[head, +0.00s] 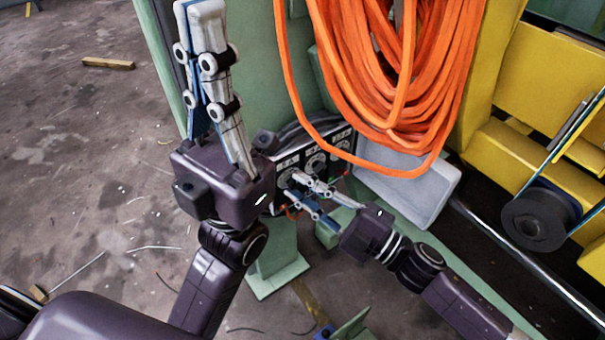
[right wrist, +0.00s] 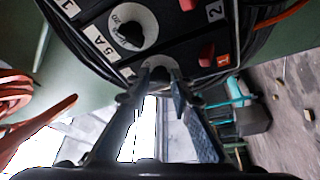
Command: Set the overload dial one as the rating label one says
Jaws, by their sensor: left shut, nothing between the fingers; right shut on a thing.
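A dark control panel (head: 318,180) with white-faced dials stands on the green column. My right gripper (head: 293,184) reaches it from the right, with its fingertips at the lower-left dial. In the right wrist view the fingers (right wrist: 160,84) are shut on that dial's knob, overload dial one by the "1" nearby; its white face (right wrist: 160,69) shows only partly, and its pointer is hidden. The neighbouring dial (right wrist: 130,32) has a black knob. A label (right wrist: 98,45) reads "5 A"; which dial it belongs to is unclear. My left gripper (head: 200,8) is shut and empty, pointing up left of the panel.
A thick bundle of orange cable (head: 395,80) hangs just above and right of the panel. A pale grey box (head: 410,185) and yellow machinery (head: 525,135) with a black spool (head: 541,216) are to the right. Red switches (right wrist: 206,55) sit beside the dials. The floor at left is mostly open.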

